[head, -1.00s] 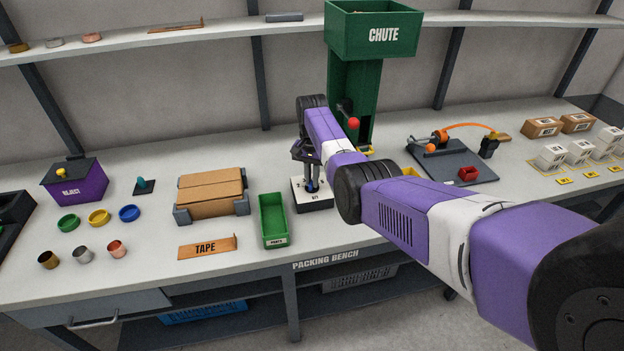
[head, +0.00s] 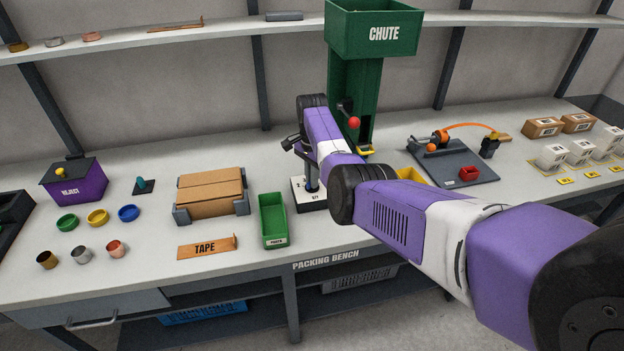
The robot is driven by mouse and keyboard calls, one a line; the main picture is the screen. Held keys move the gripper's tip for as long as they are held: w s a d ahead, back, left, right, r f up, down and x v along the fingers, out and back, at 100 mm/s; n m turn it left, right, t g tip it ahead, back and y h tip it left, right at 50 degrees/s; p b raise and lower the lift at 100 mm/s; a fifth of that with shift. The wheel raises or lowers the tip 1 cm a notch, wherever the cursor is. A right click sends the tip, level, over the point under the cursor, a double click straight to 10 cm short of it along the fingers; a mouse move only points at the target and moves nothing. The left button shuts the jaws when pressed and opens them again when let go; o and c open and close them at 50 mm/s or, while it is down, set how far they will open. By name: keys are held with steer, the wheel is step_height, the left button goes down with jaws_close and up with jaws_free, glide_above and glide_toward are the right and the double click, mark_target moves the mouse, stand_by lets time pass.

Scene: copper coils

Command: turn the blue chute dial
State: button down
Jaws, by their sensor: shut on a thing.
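The dial base (head: 308,204), a white block with dark markings, stands on the bench in front of the green chute (head: 356,85). My gripper (head: 311,185) points straight down over it and is shut on the blue dial knob, at the top of the block. The knob is mostly hidden by the fingers and my wrist, so I cannot read its angle. My purple and white arm reaches in from the right and covers the block's right side.
A green bin (head: 272,222) stands close left of the dial, with a cardboard box (head: 211,190) beyond. A red-knobbed lever (head: 354,122) sticks out of the chute just behind my arm. A yellow bin (head: 418,177) is partly hidden behind my arm.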

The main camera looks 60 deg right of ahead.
steer(key=shift+d+r, duration=0.1)
steer(key=shift+r, duration=0.05)
steer(key=c, duration=1.5)
jaws_free()
steer(key=shift+r+b, duration=0.5)
steer(key=shift+r, duration=3.35)
